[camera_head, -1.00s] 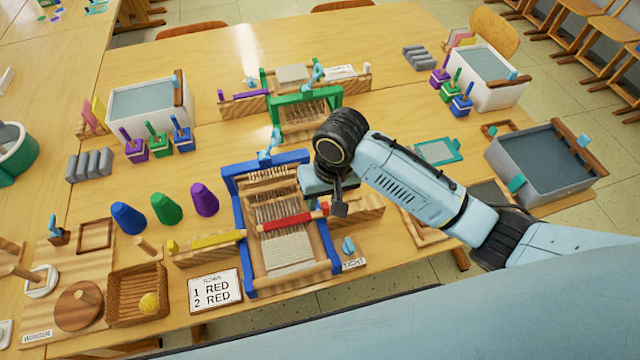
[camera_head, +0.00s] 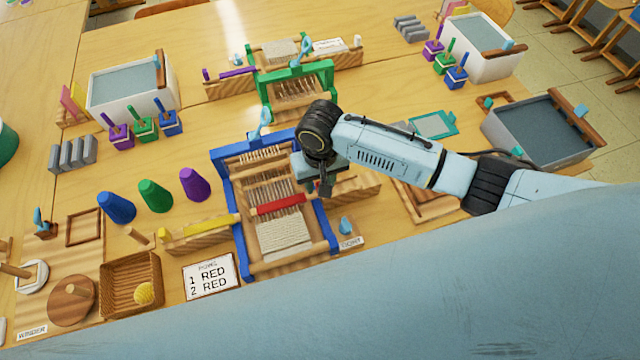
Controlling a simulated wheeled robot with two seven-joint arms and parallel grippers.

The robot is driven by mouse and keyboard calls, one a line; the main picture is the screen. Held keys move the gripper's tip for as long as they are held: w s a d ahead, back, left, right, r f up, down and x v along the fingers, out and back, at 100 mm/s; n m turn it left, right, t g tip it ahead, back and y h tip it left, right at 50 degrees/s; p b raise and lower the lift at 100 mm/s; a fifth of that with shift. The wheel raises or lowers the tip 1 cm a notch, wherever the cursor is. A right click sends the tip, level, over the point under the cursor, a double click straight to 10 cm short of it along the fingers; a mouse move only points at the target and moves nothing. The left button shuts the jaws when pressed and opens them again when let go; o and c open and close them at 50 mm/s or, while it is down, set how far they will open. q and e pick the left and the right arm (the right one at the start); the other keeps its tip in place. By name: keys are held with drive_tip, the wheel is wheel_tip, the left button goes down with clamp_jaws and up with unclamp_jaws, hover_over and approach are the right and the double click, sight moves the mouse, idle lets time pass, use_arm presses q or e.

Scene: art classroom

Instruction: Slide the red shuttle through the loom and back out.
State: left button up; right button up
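The loom (camera_head: 222,188) has a blue frame and stands on the table, with pale warp threads and a woven cream section at its near end. The red shuttle (camera_head: 278,205) lies crosswise in the loom, between its side posts. My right gripper (camera_head: 324,188) points down at the loom's right side, close to the shuttle's right end. The gripper and wrist partly hide that spot, so I cannot tell whether the fingers hold the shuttle. My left gripper is not in view.
A yellow shuttle (camera_head: 208,228) rests on a wooden rack left of the loom. A card (camera_head: 211,275) reads "1 RED, 2 RED". A green loom (camera_head: 262,88) stands behind. Colored cones (camera_head: 154,196) and a basket (camera_head: 105,310) are at left. A grey tub (camera_head: 540,130) is at right.

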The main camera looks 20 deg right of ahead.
drive_tip(key=shift+f, duration=0.75)
clamp_jaws()
